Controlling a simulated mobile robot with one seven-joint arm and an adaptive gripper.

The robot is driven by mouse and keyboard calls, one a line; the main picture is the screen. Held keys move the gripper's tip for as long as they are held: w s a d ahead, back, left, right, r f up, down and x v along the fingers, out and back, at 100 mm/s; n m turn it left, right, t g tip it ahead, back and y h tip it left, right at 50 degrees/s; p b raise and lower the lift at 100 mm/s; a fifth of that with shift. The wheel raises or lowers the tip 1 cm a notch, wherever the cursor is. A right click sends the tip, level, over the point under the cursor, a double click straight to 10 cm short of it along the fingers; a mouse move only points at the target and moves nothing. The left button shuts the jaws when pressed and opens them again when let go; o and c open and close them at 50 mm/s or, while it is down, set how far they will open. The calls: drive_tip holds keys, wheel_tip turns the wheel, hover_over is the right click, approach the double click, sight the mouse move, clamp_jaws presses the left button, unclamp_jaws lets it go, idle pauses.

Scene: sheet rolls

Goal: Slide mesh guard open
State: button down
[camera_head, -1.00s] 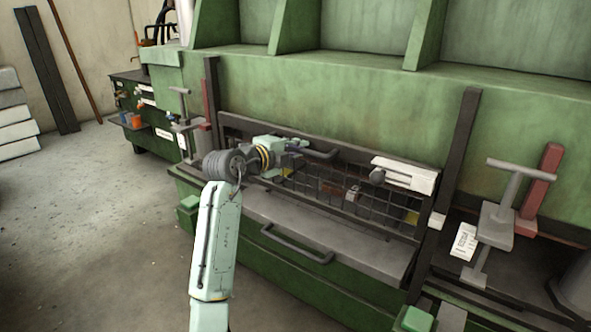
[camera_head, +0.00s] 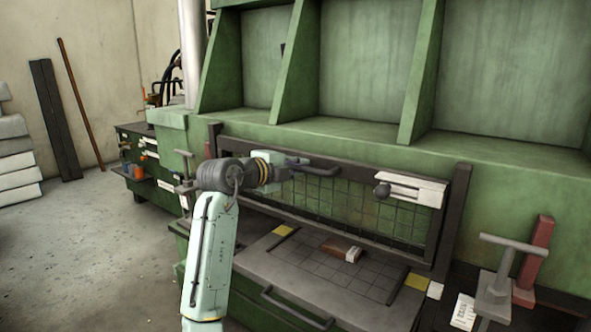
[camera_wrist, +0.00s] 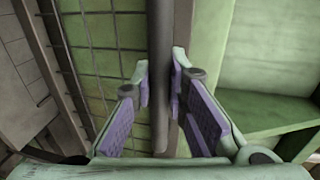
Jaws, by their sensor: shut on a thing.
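The mesh guard (camera_head: 355,211), a dark frame with wire grid, stands upright between two dark posts on the green machine. It is raised, with an opening beneath it. Its dark bar handle (camera_head: 322,171) runs along the upper part. My gripper (camera_head: 298,162) is at the left end of this handle. In the wrist view, my gripper's purple-padded fingers (camera_wrist: 160,85) are shut on the bar handle (camera_wrist: 159,35), and the mesh (camera_wrist: 98,55) shows to the left of it. The exact finger contact is too small to see in the head view.
Below the guard lies a gridded bed (camera_head: 315,262) with yellow corners and a small brown-and-white block (camera_head: 343,250). A white latch block with a dark knob (camera_head: 410,189) sits at the guard's upper right. A grey T-handled clamp (camera_head: 497,285) stands at right. Green shelves rise behind.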

drive_tip(key=c, duration=1.6)
unclamp_jaws()
drive_tip(key=shift+o, duration=0.2)
drive_tip(key=v, duration=1.2)
